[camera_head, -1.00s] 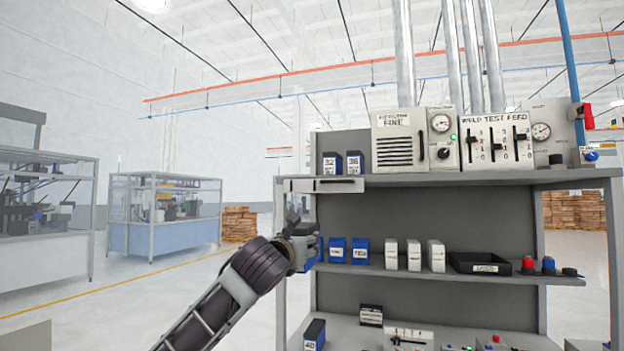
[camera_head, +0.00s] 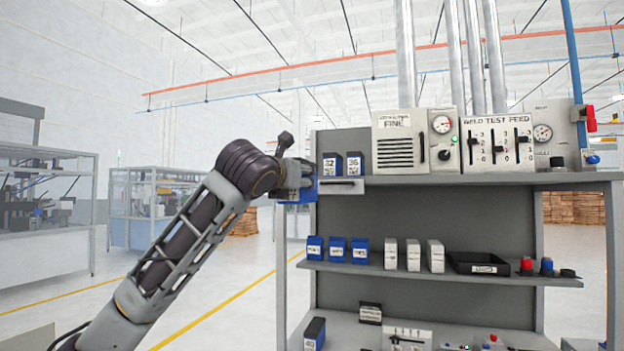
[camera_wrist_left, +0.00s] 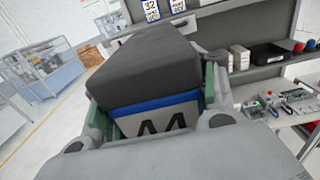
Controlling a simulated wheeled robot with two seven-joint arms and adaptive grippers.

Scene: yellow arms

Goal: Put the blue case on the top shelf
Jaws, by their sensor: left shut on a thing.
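My left gripper (camera_head: 300,183) is shut on a blue case (camera_head: 305,195), at the left end of the top shelf (camera_head: 460,179), about level with the shelf's edge. I cannot tell whether the case touches the shelf. In the left wrist view the case (camera_wrist_left: 150,75) sits between the green finger pads, with a dark grey face, a blue band and a white label with a large black letter. Two blue cases, marked 32 (camera_head: 332,165) and 36 (camera_head: 355,164), stand on the top shelf just right of the gripper. My right gripper is out of view.
A vent panel (camera_head: 398,142) and weld feed panel (camera_head: 497,143) fill the top shelf's middle and right. The middle shelf holds blue cases (camera_head: 337,249), white cases (camera_head: 413,255) and a black tray (camera_head: 478,263). Case 40 (camera_head: 314,334) stands below.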

